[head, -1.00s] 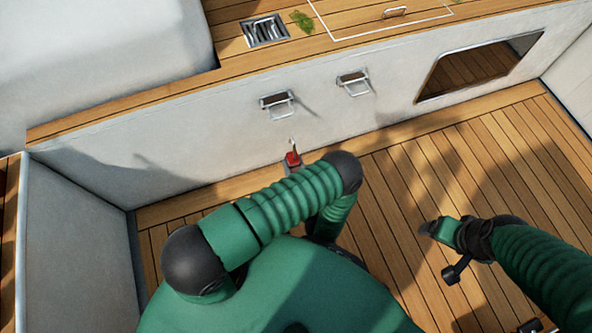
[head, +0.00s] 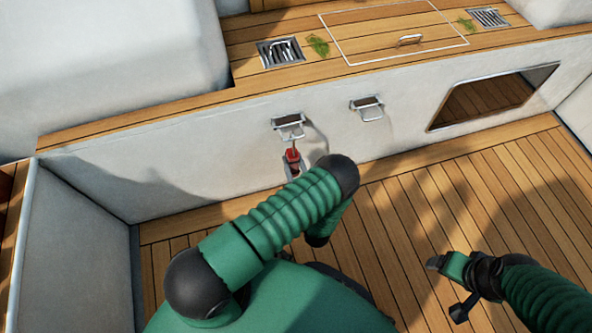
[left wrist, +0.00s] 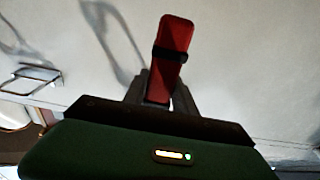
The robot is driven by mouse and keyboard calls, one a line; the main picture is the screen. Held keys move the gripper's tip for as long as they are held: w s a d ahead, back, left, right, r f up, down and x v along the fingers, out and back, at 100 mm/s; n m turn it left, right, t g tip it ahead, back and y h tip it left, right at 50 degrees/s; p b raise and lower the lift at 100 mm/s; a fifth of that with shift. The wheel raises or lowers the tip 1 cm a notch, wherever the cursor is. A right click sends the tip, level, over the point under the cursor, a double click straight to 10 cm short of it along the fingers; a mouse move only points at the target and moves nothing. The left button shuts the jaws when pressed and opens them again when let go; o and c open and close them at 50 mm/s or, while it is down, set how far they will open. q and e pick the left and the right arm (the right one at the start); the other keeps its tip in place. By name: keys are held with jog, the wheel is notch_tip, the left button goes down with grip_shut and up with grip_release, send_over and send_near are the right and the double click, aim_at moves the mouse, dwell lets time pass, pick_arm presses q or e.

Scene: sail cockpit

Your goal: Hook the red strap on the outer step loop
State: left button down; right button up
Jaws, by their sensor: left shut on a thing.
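Two metal step loops stick out from the white wall: a left one (head: 288,128) and a right one (head: 367,109). The red strap (head: 292,156) is upright just below the left loop, its thin top end close to the bar; I cannot tell if they touch. My left gripper (head: 293,171) is shut on the strap, partly hidden behind my green arm. In the left wrist view the red strap (left wrist: 174,48), with a black band, stands up from the fingers, and one loop (left wrist: 32,80) shows at left. My right gripper (head: 437,263) is over the deck, its jaws unclear.
The white wall rises to a teak ledge with a drain grate (head: 280,53) and a hatch with a handle (head: 410,40). A dark opening (head: 490,97) is in the wall at right. The teak deck (head: 400,215) is clear.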

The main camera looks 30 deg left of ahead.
pick_arm(q)
jog(key=shift+x, duration=0.85)
jog(key=shift+w+a+f+b, duration=0.2)
jog(key=shift+f+b, duration=0.2)
jog(key=shift+b, duration=0.15)
jog(key=shift+s+f+b, duration=0.1)
jog(key=shift+f+b, duration=0.95)
jog(key=shift+f, duration=0.4)
jog(key=c, duration=0.9)
grip_release()
